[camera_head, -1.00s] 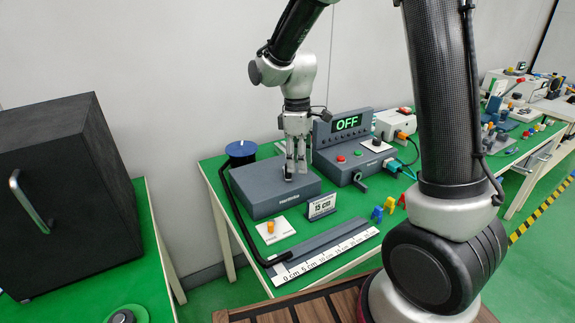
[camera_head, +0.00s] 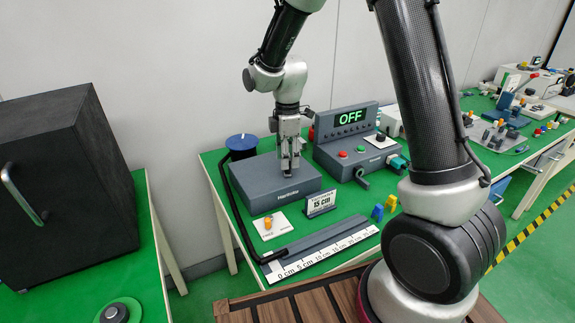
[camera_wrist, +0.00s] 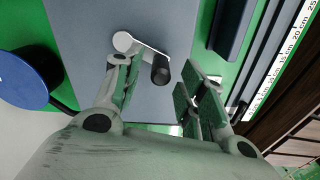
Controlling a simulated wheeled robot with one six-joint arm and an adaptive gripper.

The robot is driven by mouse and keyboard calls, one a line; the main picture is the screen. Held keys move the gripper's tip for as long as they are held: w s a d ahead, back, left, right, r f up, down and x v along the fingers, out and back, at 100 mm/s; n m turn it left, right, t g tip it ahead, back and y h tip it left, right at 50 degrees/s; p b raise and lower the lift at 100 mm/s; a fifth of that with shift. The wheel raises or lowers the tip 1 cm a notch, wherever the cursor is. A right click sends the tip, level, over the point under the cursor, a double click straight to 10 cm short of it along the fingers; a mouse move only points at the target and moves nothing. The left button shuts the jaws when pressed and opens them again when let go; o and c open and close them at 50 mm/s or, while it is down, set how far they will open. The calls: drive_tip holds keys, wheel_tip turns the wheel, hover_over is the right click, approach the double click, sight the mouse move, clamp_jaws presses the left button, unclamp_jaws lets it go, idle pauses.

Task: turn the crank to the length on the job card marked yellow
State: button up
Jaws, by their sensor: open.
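The crank (camera_wrist: 145,48) is a silver arm with a black handle knob on top of the dark grey feeder box (camera_head: 262,195). In the wrist view its knob lies between and just beyond my gripper's fingertips (camera_wrist: 160,78); the fingers are apart, and I cannot see any contact. In the head view my gripper (camera_head: 287,168) points down over the box top and hides the crank. A standing card (camera_head: 321,203) reads "15 cm"; I see no clear yellow mark on it. A black cable runs from the blue spool (camera_head: 241,141) to the ruler (camera_head: 322,250), ending near 0 cm.
A control console (camera_head: 350,135) with red and green buttons shows "OFF". A white plate with an orange knob (camera_head: 268,223) lies before the box. Blue and yellow pieces (camera_head: 384,209) stand right of the card. A black cabinet (camera_head: 65,180) stands at left.

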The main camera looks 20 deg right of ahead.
sight(287, 173)
drive_tip(key=shift+f, duration=1.6)
clamp_jaws()
drive_tip(key=shift+a+m, duration=0.1)
drive_tip(key=shift+m, duration=0.2)
